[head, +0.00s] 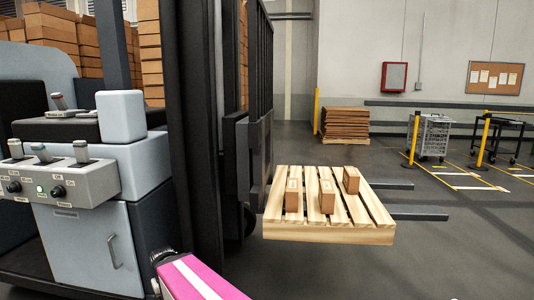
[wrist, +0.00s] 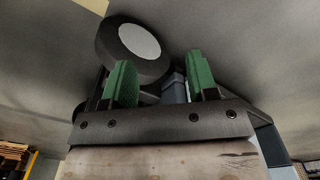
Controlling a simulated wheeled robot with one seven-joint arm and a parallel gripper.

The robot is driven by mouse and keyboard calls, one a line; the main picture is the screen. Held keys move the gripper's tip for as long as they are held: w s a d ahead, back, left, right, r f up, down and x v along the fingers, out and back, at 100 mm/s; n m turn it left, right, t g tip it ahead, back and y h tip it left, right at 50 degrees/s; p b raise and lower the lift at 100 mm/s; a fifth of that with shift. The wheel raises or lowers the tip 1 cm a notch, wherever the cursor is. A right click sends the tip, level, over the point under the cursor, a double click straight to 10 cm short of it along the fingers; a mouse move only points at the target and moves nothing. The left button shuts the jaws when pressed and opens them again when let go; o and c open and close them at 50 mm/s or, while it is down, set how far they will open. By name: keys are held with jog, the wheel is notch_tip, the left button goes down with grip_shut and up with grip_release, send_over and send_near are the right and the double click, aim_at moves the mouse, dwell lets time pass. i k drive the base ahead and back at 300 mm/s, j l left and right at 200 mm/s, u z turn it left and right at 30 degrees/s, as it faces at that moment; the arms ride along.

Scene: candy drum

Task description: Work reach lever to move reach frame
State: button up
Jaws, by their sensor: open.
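The truck's grey control panel (head: 70,188) is at the left of the head view. Three grey-capped levers stand on it: a left one (head: 15,149), a middle one (head: 41,153) and a right one (head: 81,151). Their labels are too small to read, so I cannot tell which is the reach lever. The truck's black mast (head: 197,120) stands right of the panel, with a fork (head: 420,213) reaching to the right. My gripper (wrist: 159,62) shows in the wrist view with its two green fingers apart and empty. No lever shows between them; a dark wheel (wrist: 138,44) with a pale hub is beyond.
A wooden pallet (head: 380,236) with three small boxes sits on the forks. Another red-headed lever (head: 59,101) stands on a farther console. Stacked boards (head: 345,122), yellow posts (head: 413,138) and a wire cart (head: 433,136) are farther back.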

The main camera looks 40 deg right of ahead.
aim_at(40, 150)
jog(key=i+j+z, duration=0.15)
jog(key=j+z, duration=0.25)
jog(key=i+j+z, duration=0.15)
jog(key=z, duration=0.2)
jog(key=j+z, duration=0.4)
jog(key=i+j, duration=0.05)
